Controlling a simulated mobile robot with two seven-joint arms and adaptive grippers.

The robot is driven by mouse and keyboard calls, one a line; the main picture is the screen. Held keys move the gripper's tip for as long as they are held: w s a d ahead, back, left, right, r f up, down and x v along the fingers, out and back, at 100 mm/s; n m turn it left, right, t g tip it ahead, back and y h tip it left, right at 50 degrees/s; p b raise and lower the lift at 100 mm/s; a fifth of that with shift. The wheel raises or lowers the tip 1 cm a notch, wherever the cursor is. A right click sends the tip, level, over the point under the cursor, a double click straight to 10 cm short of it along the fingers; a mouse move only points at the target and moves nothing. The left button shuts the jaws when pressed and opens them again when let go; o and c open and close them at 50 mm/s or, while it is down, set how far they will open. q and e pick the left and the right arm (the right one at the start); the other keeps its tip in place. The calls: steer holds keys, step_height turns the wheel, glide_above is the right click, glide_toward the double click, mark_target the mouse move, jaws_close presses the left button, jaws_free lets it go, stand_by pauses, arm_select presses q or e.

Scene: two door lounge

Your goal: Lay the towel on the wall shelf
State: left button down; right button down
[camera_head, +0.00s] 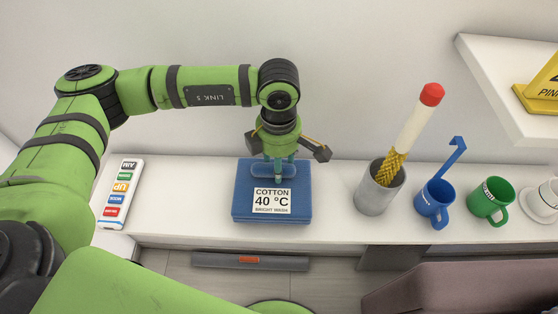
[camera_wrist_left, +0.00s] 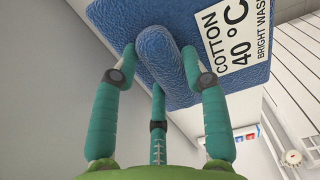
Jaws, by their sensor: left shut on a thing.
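The towel (camera_head: 244,207) is a folded blue cloth with a white "COTTON 40 °C" label, over the long white surface in the head view. My left gripper (camera_head: 273,168) points down over its back part and is shut on a raised rounded ridge of the towel. The left wrist view shows the fingers (camera_wrist_left: 160,75) around this ridge on the towel (camera_wrist_left: 180,22). I cannot tell whether the towel touches the surface below. The white wall shelf (camera_head: 495,75) sticks out at the upper right. My right gripper is not in view.
A yellow sign (camera_head: 543,90) stands on the wall shelf. On the white surface (camera_head: 335,225) are a labelled remote (camera_head: 120,195), a grey holder (camera_head: 378,197) with a tall red-topped brush (camera_head: 415,125), a blue mug (camera_head: 433,202), a green mug (camera_head: 488,200) and a white cup (camera_head: 548,195).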

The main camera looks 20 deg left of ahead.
arm_select(q)
steer(key=shift+f, duration=0.9)
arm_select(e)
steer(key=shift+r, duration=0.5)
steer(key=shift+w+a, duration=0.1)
arm_select(q)
steer(key=shift+f, duration=0.1)
steer(key=c, duration=0.6)
jaws_free()
steer(key=shift+c, duration=0.2)
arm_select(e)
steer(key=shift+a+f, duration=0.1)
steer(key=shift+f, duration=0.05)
